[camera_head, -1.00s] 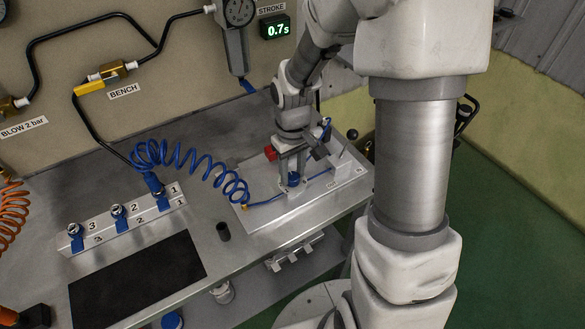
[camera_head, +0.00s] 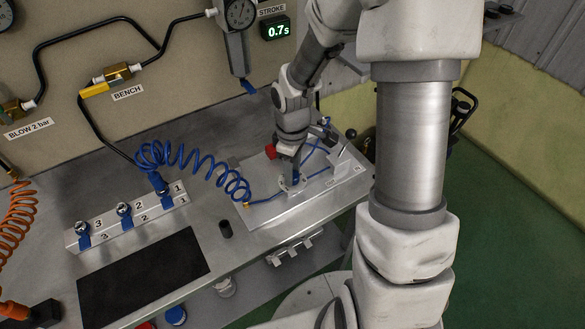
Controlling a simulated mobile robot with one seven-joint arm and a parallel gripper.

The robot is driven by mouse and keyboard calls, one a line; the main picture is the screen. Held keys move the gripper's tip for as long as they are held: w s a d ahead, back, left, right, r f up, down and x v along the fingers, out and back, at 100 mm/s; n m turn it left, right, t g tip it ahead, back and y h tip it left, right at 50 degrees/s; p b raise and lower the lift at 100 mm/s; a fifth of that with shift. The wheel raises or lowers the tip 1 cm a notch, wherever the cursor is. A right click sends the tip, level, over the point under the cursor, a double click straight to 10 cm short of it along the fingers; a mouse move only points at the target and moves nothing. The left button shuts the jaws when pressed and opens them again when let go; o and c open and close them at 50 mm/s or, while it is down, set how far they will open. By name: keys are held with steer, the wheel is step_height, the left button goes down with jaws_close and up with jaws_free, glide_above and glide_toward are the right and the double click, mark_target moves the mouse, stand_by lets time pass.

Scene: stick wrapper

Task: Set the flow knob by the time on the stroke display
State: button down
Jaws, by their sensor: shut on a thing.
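The stroke display (camera_head: 275,27) on the back panel reads 0.7s in green digits. My gripper (camera_head: 292,181) points down over the metal plate (camera_head: 262,213) at the right of the bench. Its fingers are shut at the small fitting on the plate, where the flow knob sits. The knob is hidden behind the fingers, so its setting cannot be seen. A red part (camera_head: 271,151) shows just left of my gripper. Blue tubing (camera_head: 318,172) runs across the plate beside it.
A coiled blue hose (camera_head: 196,163) runs from a manifold (camera_head: 123,218) with numbered ports to the plate. A pressure gauge (camera_head: 240,14) and a yellow-handled BENCH valve (camera_head: 95,89) are on the panel.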

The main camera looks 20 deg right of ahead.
stand_by(0.3)
steer(key=shift+c, duration=2.2)
jaws_free()
step_height(320, 180, up, 18)
steer(key=p, duration=0.2)
steer(key=shift+f, duration=0.25)
steer(key=s+r+m+t, duration=0.2)
steer(key=s+r+m, duration=0.2)
steer(key=s, duration=0.3)
steer(key=s+r+m+t, duration=0.3)
steer(key=s+r+m, duration=0.2)
steer(key=s, duration=0.3)
steer(key=shift+s+r+m+t, duration=0.25)
steer(key=shift+m+t, duration=0.05)
steer(key=shift+m, duration=0.2)
